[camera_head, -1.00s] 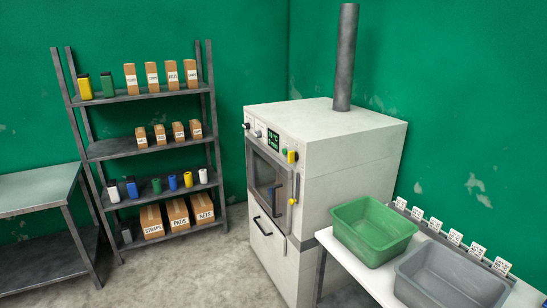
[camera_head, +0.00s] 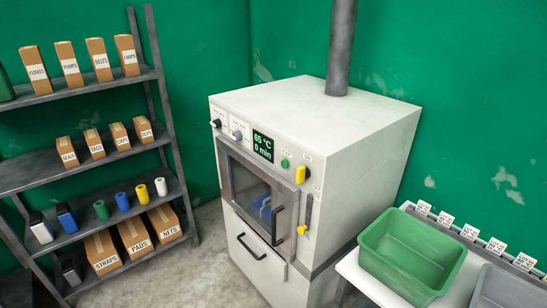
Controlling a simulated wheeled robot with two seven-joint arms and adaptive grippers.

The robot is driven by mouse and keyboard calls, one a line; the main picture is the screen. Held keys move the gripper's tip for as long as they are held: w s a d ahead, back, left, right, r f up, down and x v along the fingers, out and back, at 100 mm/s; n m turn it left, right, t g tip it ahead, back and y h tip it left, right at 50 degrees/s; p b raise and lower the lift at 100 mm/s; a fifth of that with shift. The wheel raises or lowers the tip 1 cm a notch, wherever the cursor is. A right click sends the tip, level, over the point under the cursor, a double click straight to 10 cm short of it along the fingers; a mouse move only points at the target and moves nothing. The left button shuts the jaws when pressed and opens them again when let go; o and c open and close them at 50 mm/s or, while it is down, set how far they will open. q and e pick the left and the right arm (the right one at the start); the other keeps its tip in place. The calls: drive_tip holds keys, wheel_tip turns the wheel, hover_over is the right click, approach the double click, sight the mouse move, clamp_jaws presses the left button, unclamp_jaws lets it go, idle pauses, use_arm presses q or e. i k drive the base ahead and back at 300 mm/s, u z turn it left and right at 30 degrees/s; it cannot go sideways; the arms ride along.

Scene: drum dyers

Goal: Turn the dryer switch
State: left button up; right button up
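The white dryer (camera_head: 330,125) stands in the middle of the head view, its front turned to the left. Its control strip has a black knob (camera_head: 217,123), a grey knob (camera_head: 237,135), a display (camera_head: 263,145) reading 65 °C and 0 min, a green button (camera_head: 284,163) and a yellow switch (camera_head: 302,174). The dryer door (camera_head: 255,195) looks shut, with something blue behind its window. A handle (camera_head: 306,213) sits at the door's right side. Neither of my grippers is in view.
A shelf rack (camera_head: 80,96) with boxes and small coloured containers stands at the left. A white table (camera_head: 355,272) at the right holds a green bin (camera_head: 411,252) and a grey bin (camera_head: 507,287). Bare floor (camera_head: 205,270) shows before the dryer.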

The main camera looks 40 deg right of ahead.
sight(303, 173)
drive_tip(key=i, duration=2.05)
drive_tip(key=z, duration=2.85)
